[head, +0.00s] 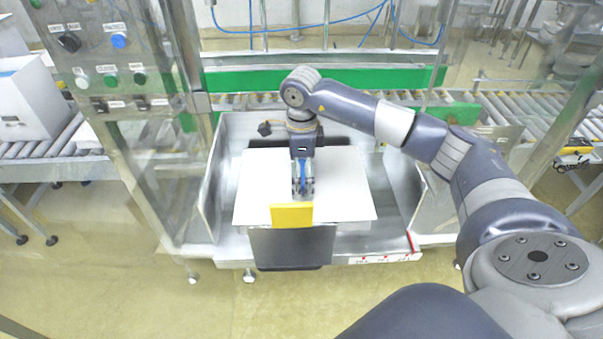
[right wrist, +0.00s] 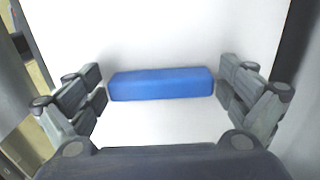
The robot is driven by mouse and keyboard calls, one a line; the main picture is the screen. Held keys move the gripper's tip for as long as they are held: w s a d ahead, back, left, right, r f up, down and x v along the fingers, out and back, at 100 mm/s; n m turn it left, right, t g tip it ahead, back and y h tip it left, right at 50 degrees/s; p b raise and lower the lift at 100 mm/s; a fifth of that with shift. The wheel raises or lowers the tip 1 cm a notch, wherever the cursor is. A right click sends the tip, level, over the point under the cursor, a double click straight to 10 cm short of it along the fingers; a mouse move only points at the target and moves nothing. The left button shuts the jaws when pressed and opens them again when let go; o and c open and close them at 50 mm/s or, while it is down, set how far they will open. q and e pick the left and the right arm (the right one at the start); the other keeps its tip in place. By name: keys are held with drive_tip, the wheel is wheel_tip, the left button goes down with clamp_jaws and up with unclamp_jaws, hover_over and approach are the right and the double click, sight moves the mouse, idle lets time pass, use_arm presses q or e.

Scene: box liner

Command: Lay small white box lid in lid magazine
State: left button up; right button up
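The small white box lid (head: 345,185) is a flat white panel lying level in the lid magazine (head: 210,190), an open metal tray with raised sides. A blue bar (right wrist: 160,84) stands on the white surface in the right wrist view. My right gripper (head: 302,192) points down over the middle of the lid. In the right wrist view the gripper (right wrist: 162,85) hides no part of the bar. I cannot tell whether the lid bears on the tray floor. My left gripper is out of view.
A yellow block (head: 291,215) and a dark panel (head: 291,247) stand at the magazine's front edge. A button panel (head: 105,45) and clear guards flank it. Roller conveyors run behind, with a white carton (head: 30,98) at the left. The floor in front is clear.

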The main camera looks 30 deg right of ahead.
idle(0.3)
drive_tip(key=shift+r, duration=0.2)
wheel_tip(320, 180, up, 12)
drive_tip(key=b, duration=0.2)
idle(0.5)
